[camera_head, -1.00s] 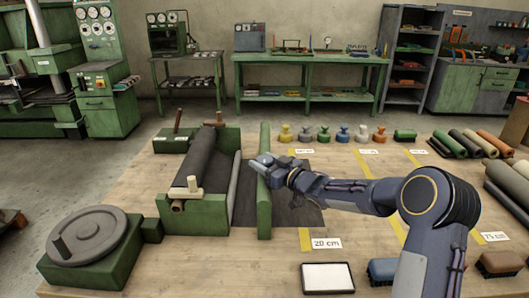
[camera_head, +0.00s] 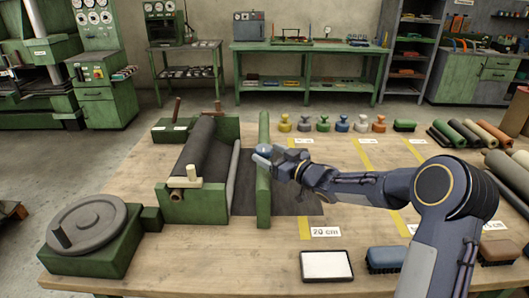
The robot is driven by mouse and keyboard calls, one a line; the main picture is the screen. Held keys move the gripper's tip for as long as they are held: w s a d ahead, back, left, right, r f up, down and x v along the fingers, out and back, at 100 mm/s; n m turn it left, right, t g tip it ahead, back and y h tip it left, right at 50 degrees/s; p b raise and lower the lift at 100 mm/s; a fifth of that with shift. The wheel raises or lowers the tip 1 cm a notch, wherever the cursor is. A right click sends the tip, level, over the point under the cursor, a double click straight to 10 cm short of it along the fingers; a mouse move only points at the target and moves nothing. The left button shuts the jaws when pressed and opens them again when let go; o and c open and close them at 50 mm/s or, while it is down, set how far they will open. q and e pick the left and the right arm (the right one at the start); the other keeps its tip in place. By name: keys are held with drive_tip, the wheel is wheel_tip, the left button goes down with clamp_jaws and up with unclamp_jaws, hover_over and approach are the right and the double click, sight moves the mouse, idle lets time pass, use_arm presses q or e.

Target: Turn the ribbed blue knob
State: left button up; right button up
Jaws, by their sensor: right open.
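Another blue, knob-shaped piece (camera_head: 342,124) stands in the row at the back of the table. My left gripper is not in view.
A dark roll (camera_head: 196,150) lies in the machine, with a grey handwheel (camera_head: 88,223) at front left. A white-topped tray (camera_head: 326,265) and a blue brush (camera_head: 387,256) lie at the front. Several rolls (camera_head: 470,140) lie at the right.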

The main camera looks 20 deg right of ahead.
sight(270, 153)
drive_tip(key=v, duration=0.5)
idle(0.3)
drive_tip(key=s+d+r+m+g+h+p, duration=0.1)
drive_tip(key=s+d+r+m+h+p, duration=0.1)
drive_tip(key=s+d+r+m+h, duration=0.3)
drive_tip(key=s+d+r+m+g+h+p, duration=0.1)
drive_tip(key=s+h, duration=0.3)
drive_tip(key=s, duration=0.3)
drive_tip(key=s+a+f+g+y+p, duration=0.1)
drive_tip(key=s+a+g, duration=0.3)
drive_tip(key=s, duration=0.9)
drive_tip(key=s+a+f+m+g+y+p, duration=0.1)
drive_tip(key=s+a+f+g, duration=0.3)
drive_tip(key=s, duration=0.9)
drive_tip(key=shift+s+a+f+m+y+p, duration=0.2)
drive_tip(key=shift+s+a+m+y+p, duration=0.15)
drive_tip(key=shift+a+y+p, duration=0.35)
